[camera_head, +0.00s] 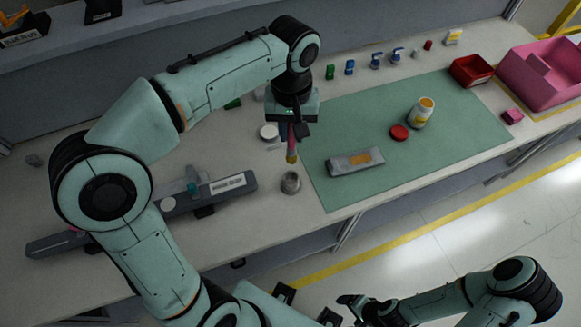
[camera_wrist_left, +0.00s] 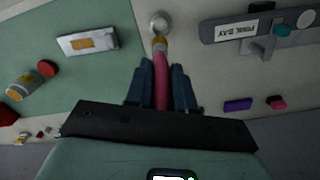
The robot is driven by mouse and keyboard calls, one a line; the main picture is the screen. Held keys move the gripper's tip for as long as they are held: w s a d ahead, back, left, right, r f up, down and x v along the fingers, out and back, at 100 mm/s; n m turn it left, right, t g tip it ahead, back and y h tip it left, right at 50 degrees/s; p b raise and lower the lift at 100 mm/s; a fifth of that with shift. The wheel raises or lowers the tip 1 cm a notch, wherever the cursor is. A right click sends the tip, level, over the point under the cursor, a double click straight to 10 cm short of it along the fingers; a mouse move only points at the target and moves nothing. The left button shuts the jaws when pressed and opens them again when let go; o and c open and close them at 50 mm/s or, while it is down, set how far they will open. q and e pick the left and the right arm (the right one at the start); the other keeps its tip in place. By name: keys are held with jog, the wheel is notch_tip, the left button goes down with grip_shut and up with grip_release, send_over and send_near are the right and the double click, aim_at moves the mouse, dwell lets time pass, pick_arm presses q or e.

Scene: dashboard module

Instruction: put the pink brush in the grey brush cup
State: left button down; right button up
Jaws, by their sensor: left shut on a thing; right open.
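My left gripper (camera_head: 291,131) is shut on the pink brush (camera_head: 291,147), which hangs bristle end down above the table. In the left wrist view the pink brush (camera_wrist_left: 161,75) sits between the two fingers of the left gripper (camera_wrist_left: 162,82), its yellowish tip pointing at the cup. The grey brush cup (camera_head: 290,183) stands upright on the table, just below the brush tip in the head view. It also shows in the left wrist view (camera_wrist_left: 159,18). The brush is outside the cup. My right gripper (camera_head: 350,300) is open and empty, low in front of the table.
A grey rail with a label (camera_head: 228,184) lies left of the cup. A green mat (camera_head: 440,150) to the right holds a grey labelled packet (camera_head: 355,162), a red lid (camera_head: 399,132) and a white-yellow bottle (camera_head: 421,112). A pink bin (camera_head: 540,75) stands at the far right.

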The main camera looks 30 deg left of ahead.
aim_at(291, 163)
pick_arm(q)
notch_tip(291, 163, down, 8)
jog(key=shift+b, duration=0.55)
jog(key=shift+f+b, duration=0.3)
jog(key=shift+f, duration=2.25)
pick_arm(e)
jog(key=shift+s+f, duration=0.4)
jog(key=shift+f, duration=0.25)
jog(key=shift+s+f, duration=0.35)
jog(key=shift+f, duration=0.25)
pick_arm(q)
jog(key=shift+f, duration=0.15)
jog(key=c, duration=1.2)
grip_release()
jog(key=shift+o, duration=1.2)
pick_arm(e)
jog(key=shift+f, duration=0.1)
